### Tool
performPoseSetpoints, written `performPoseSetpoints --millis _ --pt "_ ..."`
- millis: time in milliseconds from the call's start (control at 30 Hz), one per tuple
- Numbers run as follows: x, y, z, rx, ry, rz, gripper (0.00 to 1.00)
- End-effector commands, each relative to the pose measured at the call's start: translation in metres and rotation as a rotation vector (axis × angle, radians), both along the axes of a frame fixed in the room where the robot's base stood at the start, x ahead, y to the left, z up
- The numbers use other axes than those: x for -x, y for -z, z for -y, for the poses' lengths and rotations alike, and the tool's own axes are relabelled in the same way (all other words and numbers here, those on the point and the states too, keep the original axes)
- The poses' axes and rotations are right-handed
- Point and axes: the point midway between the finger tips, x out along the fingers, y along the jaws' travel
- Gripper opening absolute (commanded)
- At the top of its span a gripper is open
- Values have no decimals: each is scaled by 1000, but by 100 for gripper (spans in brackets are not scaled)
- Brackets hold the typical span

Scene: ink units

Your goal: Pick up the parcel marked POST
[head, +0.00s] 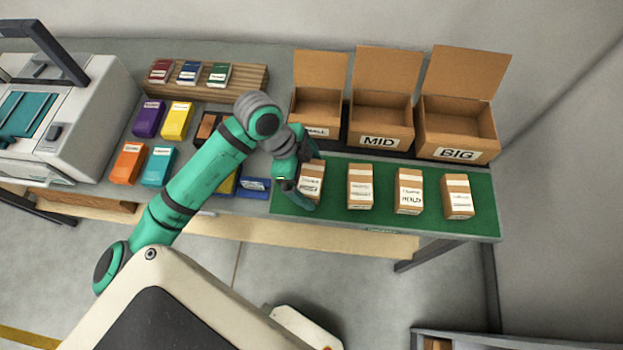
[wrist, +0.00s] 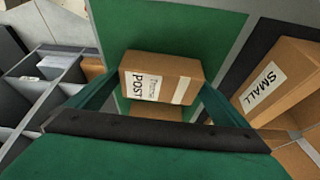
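The parcel marked POST (wrist: 150,86) is a small brown box with a white label and a pale tape band. In the wrist view it lies between the two teal fingers of my gripper (wrist: 162,78), which meet its two ends with no clear gap. In the head view this parcel (head: 312,178) is the leftmost of the row on the green mat (head: 338,208), partly hidden by my gripper (head: 303,190). It appears level with the other parcels, resting on the mat.
Other parcels (head: 360,187), (head: 409,192), (head: 457,197) stand to the right on the mat. Open cartons marked SMALL (head: 317,120), MID (head: 380,140) and BIG (head: 458,152) stand behind. Coloured ink boxes (head: 178,121) and a grey machine (head: 75,110) are at left.

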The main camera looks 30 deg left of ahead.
Motion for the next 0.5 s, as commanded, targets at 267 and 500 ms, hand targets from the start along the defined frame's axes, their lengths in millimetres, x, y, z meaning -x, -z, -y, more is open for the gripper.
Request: performPoseSetpoints --millis 267,500 --pt "0 0 0 0 0 1 57" --pt "0 -3 0 -1 1 1 58"
